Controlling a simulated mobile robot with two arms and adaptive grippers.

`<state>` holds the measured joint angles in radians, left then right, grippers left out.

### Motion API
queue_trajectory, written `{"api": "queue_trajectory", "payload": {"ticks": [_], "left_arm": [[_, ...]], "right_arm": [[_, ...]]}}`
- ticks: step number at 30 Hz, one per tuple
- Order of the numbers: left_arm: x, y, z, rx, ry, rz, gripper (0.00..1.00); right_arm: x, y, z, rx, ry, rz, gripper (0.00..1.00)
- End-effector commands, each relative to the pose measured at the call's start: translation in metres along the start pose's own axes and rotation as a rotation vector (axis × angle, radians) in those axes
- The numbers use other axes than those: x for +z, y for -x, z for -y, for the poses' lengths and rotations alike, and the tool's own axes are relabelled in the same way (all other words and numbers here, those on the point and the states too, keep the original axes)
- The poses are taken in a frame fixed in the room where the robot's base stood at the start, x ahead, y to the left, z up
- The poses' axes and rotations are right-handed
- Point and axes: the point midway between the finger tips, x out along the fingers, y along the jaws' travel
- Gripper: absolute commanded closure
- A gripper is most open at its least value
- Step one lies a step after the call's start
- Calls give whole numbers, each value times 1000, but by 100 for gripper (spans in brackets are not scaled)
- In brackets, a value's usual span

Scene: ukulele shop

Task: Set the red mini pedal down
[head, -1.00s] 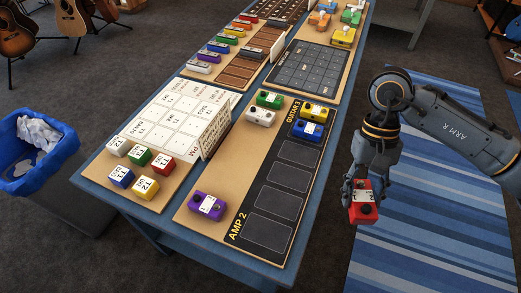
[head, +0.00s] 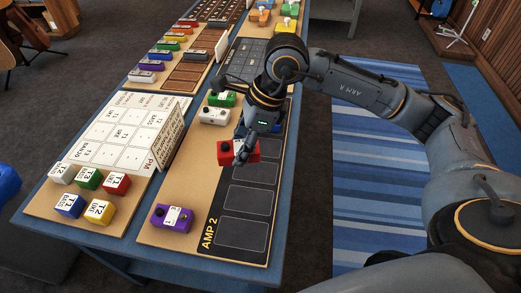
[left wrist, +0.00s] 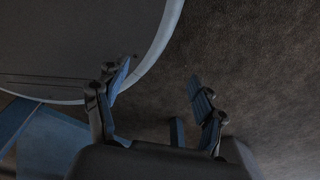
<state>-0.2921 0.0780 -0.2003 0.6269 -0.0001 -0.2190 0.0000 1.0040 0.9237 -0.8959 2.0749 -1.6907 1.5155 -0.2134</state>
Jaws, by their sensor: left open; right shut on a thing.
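The red mini pedal (head: 224,159) is in my right gripper (head: 243,149), with the fingers around it. It is over the tan pedal board (head: 192,180), by the left edge of the black strip marked AMP 2. Whether it touches the board I cannot tell. Outlined slots on the strip, such as one (head: 249,200) in front of the red pedal, are empty. My left gripper (left wrist: 155,90) is open and empty in the left wrist view, with dark floor and a pale-rimmed rounded surface beyond it.
A purple pedal (head: 170,217) stands at the board's near left. A white pedal (head: 214,116) and a green pedal (head: 222,99) stand behind the red one. Labelled cubes lie on the left board, by an upright card (head: 167,137). My right arm hides the strip's far end.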

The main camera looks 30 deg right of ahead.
Motion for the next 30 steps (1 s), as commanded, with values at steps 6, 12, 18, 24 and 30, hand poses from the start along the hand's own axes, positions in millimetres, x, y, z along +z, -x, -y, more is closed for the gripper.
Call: {"api": "queue_trajectory", "payload": {"ticks": [6,12,18,24,30], "left_arm": [[9,-8,2,-3,1,12,31],[13,-6,1,-2,1,19,31],[12,6,1,-2,1,19,31],[11,16,1,-1,0,19,31],[10,21,1,0,-2,18,31]], "right_arm": [[7,0,9,-93,-218,1,90],[1,1,21,-116,-286,-3,90],[-29,-7,59,-115,-292,-5,90],[-62,-25,97,-112,-289,-5,90],[-87,-50,118,-113,-284,-4,90]]}}
